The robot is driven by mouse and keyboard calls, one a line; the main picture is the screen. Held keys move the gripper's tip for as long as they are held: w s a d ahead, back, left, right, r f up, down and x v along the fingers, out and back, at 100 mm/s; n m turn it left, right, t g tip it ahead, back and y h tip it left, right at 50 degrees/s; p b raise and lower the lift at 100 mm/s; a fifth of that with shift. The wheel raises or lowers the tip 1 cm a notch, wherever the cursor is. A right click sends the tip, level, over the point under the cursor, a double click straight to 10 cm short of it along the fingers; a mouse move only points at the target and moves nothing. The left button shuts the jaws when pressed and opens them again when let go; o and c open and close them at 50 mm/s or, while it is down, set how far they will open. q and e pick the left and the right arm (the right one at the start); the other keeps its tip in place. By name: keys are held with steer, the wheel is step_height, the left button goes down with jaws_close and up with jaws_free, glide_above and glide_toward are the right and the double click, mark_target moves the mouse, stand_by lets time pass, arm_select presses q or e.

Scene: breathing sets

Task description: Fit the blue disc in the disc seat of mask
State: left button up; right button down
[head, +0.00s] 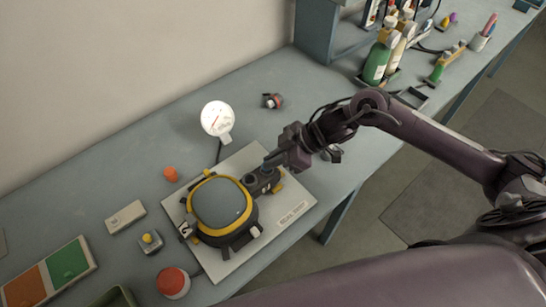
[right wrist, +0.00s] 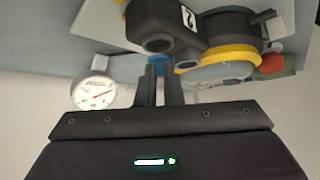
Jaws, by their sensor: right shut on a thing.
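The mask (head: 222,203), with a grey visor and yellow rim, lies on a light board (head: 285,205). My left gripper is out of view.
A white dial gauge (head: 216,118) stands behind the board. An orange cap (head: 171,174), a red button (head: 173,282), a grey box (head: 125,217) and a green-orange tray (head: 48,275) are at left. Bottles (head: 377,62) stand at the back right.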

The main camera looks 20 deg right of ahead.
steer(key=shift+f+b, duration=0.5)
steer(key=shift+f, duration=0.5)
steer(key=c, duration=1.6)
jaws_free()
steer(key=shift+o, duration=0.5)
steer(key=b+v, duration=0.1)
steer(key=v, duration=0.6)
steer(key=shift+s+d+r, duration=0.1)
steer(key=shift+d+r, duration=0.15)
steer(key=shift+d, duration=0.05)
